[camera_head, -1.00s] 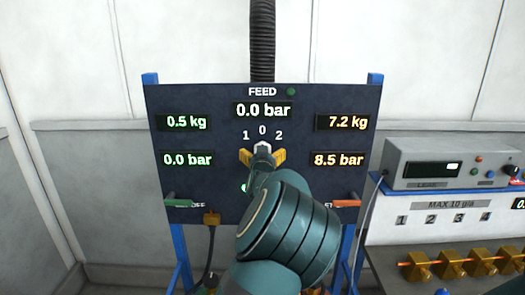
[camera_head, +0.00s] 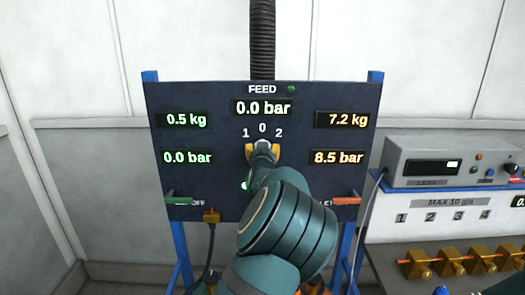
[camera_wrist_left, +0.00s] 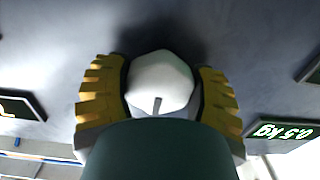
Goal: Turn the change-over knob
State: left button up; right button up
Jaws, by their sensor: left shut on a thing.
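The dark feed panel (camera_head: 200,96) faces me, with the positions 1, 0 and 2 marked in an arc above the change-over knob (camera_wrist_left: 160,80). The knob is pale, with a dark slot near its lower edge in the left wrist view. My left gripper (camera_head: 262,149) is at the panel just below the 0, its yellow-padded fingers shut around the knob. In the left wrist view, the fingers (camera_wrist_left: 162,95) stand on either side of the knob. In the head view the gripper mostly hides the knob, so its exact pointing is hard to tell. My right gripper is not in view.
The panel displays read 0.0 bar at top, 0.5 kg and 0.0 bar at left, 7.2 kg and 8.5 bar at right. A green lever (camera_head: 179,200) and a red lever (camera_head: 346,201) stick out low. A grey instrument box (camera_head: 440,161) and brass valves (camera_head: 450,262) stand right.

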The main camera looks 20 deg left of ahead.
pick_arm(q)
jog(key=m+b, duration=0.3)
jog(key=m, duration=0.1)
jog(key=shift+f, duration=0.15)
jog(key=shift+a+m+b, duration=0.1)
jog(key=shift+m+b, duration=1.5)
jog(key=shift+m, duration=0.9)
jog(key=o, duration=1.2)
jog(key=shift+r, duration=0.2)
jog(key=shift+s, duration=0.15)
jog(key=v, duration=1.2)
